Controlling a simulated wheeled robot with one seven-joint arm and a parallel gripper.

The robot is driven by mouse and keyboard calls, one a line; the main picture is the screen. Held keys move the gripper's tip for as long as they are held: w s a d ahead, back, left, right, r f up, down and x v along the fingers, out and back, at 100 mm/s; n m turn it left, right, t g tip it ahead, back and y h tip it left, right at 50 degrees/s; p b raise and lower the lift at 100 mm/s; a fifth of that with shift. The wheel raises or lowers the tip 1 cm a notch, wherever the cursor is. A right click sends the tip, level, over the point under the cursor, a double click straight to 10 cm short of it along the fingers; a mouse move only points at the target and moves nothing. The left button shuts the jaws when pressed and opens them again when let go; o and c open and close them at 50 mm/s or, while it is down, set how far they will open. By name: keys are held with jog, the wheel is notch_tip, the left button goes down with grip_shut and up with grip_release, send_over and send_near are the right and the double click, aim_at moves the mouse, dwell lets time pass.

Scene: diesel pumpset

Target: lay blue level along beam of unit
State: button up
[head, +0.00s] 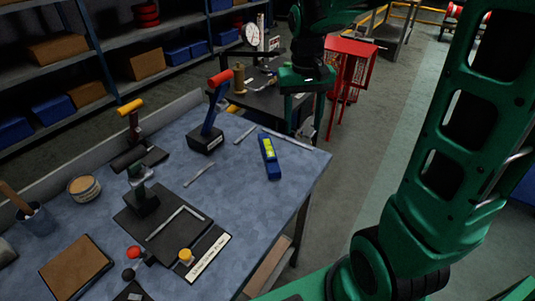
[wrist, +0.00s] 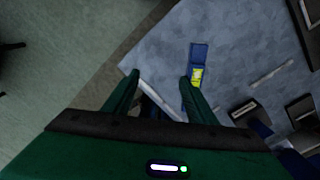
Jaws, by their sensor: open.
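The blue level (head: 269,155) lies flat near the right end of the blue-grey bench (head: 250,210). It has yellow-green panels on its upper face. In the wrist view the level (wrist: 198,62) lies just beyond and to the right of my right fingertip. My gripper (head: 303,112) hangs over the far right corner of the bench, behind and right of the level. In the wrist view my gripper (wrist: 160,77) has its fingers apart with nothing held between them. I cannot tell which part is the unit's beam.
A red-handled blue tool (head: 212,110) stands left of the level. A thin metal bar (head: 285,138) lies by the bench's far edge. A black tray (head: 165,222) and several tools fill the nearer bench. A dark table with a dial gauge (head: 254,34) and a red stand (head: 350,65) are behind.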

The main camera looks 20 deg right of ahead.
jog(key=n, duration=0.1)
send_near(268, 147)
jog(key=d, duration=0.1)
jog(key=shift+w+f+y, duration=0.1)
jog(key=shift+w+y, duration=0.1)
jog(key=shift+y, duration=0.1)
notch_tip(268, 147, down, 5)
jog(key=shift+f, duration=0.1)
jog(key=shift+s+a+f, duration=0.1)
jog(key=shift+s+f, duration=0.05)
jog(key=shift+f, duration=1.15)
jog(key=shift+s+a+f, duration=0.1)
jog(key=shift+s+f, duration=0.05)
jog(key=shift+f, duration=1.2)
grip_shut()
